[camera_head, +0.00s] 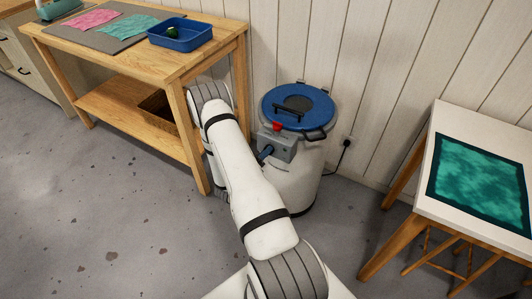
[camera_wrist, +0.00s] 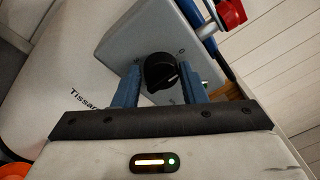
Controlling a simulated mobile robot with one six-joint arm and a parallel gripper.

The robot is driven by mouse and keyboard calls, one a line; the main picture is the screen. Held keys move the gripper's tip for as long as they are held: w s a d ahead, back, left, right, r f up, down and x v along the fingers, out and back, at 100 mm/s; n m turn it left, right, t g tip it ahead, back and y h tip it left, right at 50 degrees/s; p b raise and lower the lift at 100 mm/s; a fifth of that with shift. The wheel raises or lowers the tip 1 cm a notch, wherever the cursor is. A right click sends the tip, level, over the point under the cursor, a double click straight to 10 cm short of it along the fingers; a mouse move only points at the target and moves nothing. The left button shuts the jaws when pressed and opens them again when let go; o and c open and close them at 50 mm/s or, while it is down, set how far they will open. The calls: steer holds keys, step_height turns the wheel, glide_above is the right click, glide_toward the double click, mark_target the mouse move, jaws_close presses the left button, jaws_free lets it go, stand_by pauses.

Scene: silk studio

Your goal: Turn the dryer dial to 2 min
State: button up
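The dryer (camera_head: 292,180) is a white drum with a blue lid (camera_head: 298,105), standing against the wall. A grey control box (camera_head: 281,148) is on its front, and it also shows in the wrist view (camera_wrist: 135,40). The black round dial (camera_wrist: 160,72) is on the box face, with a pale pointer mark; the markings around it are too small or covered to read. My gripper (camera_wrist: 160,76) has its two blue fingers apart, one on each side of the dial. I cannot tell whether they touch it. In the head view my arm partly hides the gripper.
A red part (camera_head: 277,126) sits atop the control box, close to my gripper. A wooden table (camera_head: 225,42) with a blue tray (camera_head: 182,43) stands left of the dryer. A white table (camera_head: 460,202) with a green cloth is at right.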

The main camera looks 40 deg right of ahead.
steer(key=c, duration=0.4)
steer(key=shift+f, duration=0.15)
steer(key=shift+c, duration=0.2)
